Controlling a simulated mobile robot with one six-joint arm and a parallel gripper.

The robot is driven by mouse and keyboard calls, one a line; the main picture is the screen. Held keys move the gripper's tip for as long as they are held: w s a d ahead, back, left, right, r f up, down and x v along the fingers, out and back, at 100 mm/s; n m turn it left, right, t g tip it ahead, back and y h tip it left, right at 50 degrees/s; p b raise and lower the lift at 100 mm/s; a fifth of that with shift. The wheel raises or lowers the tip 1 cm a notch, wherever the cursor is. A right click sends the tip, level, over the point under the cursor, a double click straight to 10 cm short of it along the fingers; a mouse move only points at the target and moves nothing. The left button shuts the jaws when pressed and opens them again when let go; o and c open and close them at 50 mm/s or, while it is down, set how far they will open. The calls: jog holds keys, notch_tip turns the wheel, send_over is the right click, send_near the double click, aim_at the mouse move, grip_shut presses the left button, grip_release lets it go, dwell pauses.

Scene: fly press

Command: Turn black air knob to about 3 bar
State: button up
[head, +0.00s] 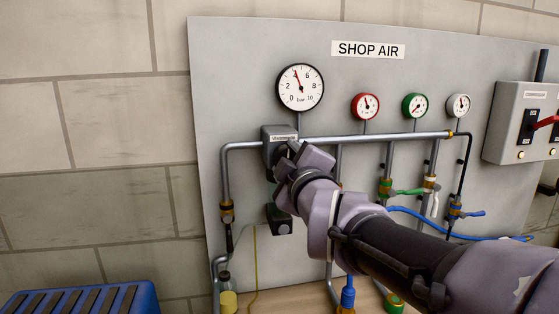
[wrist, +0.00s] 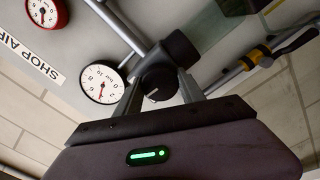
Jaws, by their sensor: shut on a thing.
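The black air knob (wrist: 159,82) shows in the wrist view between the two fingers of my gripper (wrist: 160,90), which is shut on it. A pale line marks the knob's face. In the head view my gripper (head: 289,156) is at the dark regulator body (head: 272,134), and it hides the knob. The large white bar gauge (head: 300,88) sits above it on the panel. Its needle points up and slightly left, close to the 4 mark. The same gauge appears rotated in the wrist view (wrist: 101,83), its figures too small to read well.
The grey SHOP AIR panel (head: 240,70) carries a red gauge (head: 365,106), a green gauge (head: 415,106) and a white gauge (head: 458,106). Pipes, valves and a blue hose (head: 420,217) lie behind my arm. A switch box (head: 521,120) is at right, a blue crate (head: 85,299) at lower left.

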jog(key=o, duration=1.4)
jog(key=shift+c, duration=0.2)
jog(key=p+v, duration=0.3)
jog(key=v, duration=1.4)
jog(key=shift+s, duration=0.25)
